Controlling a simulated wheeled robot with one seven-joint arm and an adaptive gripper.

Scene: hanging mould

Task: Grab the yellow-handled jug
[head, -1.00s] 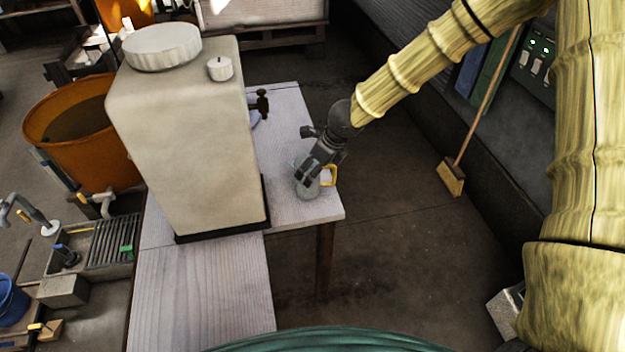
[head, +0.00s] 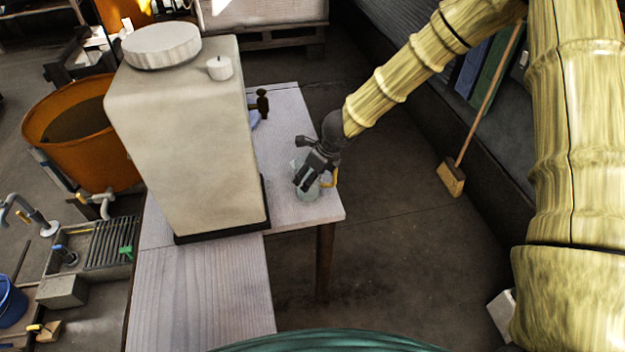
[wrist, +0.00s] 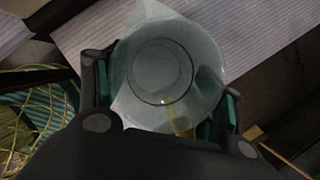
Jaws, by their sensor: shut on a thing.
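The jug (head: 306,192) is pale, see-through glass with a yellow handle (head: 331,179) on its right side. It stands near the right end of the table, partly hidden by my gripper. My gripper (head: 307,181) reaches down onto it from the upper right. In the wrist view the jug (wrist: 160,75) fills the space between the two fingers, seen from above into its round mouth. My gripper (wrist: 165,98) is shut on the jug's body, one finger on each side. The yellow handle shows low, near the right finger.
A large beige tank (head: 190,140) stands on the table (head: 205,300) just left of the jug. A dark hammer-like tool (head: 262,103) is behind it. An orange tub (head: 85,140) is at far left.

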